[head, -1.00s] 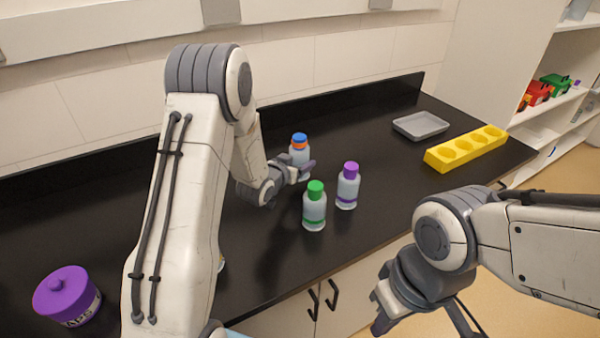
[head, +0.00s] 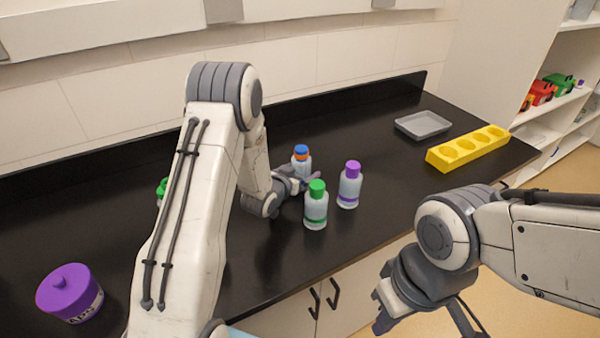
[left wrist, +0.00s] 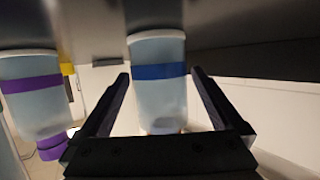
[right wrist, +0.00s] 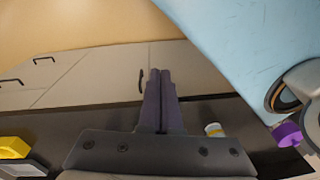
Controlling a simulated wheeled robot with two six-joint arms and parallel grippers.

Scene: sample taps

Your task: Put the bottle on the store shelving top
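A clear bottle with a blue cap and orange ring (head: 302,160) stands on the black counter. In the left wrist view a blue-banded bottle (left wrist: 160,95) is between the fingers of my left gripper (left wrist: 160,82), which look open with narrow gaps at both sides. In the head view this gripper (head: 308,183) is low beside the blue-capped bottle and partly hides it. A green-capped bottle (head: 316,208) and a purple-capped bottle (head: 349,187) stand nearby. My right gripper (right wrist: 160,80) is shut and empty, in front of the counter. The store shelving (head: 520,75) is at the far right.
A yellow block with round wells (head: 468,148) and a grey tray (head: 422,125) are at the counter's right end. A purple jar (head: 70,292) stands front left. A green-topped thing (head: 162,190) is mostly behind my left arm. Red and green items (head: 558,85) occupy a shelf.

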